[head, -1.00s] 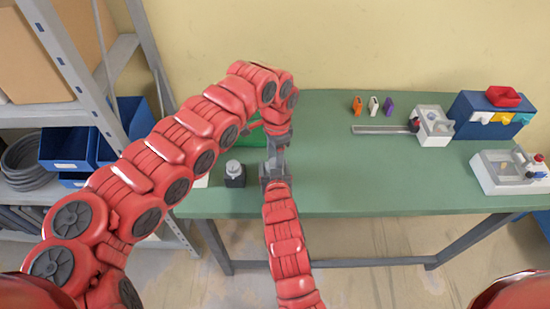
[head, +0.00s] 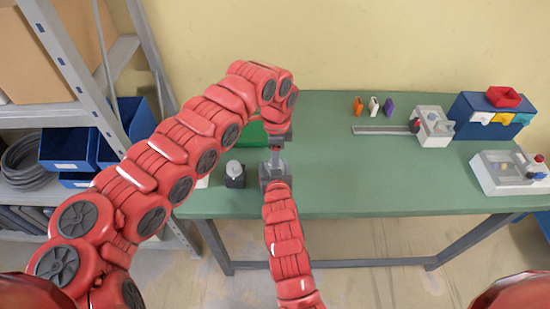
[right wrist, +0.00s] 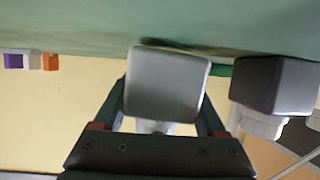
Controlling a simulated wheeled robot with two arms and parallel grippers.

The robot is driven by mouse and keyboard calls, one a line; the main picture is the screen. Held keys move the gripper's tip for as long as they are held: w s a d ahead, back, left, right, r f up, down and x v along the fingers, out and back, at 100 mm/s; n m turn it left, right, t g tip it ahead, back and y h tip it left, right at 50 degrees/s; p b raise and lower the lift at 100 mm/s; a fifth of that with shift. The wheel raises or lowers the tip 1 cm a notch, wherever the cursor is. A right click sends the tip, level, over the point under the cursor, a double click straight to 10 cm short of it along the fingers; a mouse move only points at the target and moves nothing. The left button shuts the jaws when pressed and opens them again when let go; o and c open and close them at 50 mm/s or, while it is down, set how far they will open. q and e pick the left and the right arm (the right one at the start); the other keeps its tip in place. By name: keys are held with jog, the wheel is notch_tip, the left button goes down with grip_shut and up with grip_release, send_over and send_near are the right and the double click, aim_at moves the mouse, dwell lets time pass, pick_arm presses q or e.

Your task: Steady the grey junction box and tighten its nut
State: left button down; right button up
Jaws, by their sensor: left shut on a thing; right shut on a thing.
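The grey junction box (right wrist: 167,82) sits between the jaws of my right gripper (right wrist: 166,105) in the right wrist view, which sees the bench upside down. My right gripper is shut on its sides. A pale piece, seemingly the nut (right wrist: 155,127), shows at the box's top end. In the head view my right gripper (head: 274,180) is at the bench's front left and largely covers the box. My left gripper (head: 276,157) points down from above, directly over the box, shut on the nut; its fingertips and the nut are hard to make out.
A dark box (head: 235,175) with a pale round top stands close left of the held box. A green thing (head: 252,135) lies behind, partly hidden by my left arm. Fixtures (head: 433,125) and a blue rack (head: 490,115) stand at the right. The bench's middle (head: 350,175) is clear.

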pick_arm(q)
jog(key=shift+c, duration=1.7)
grip_release()
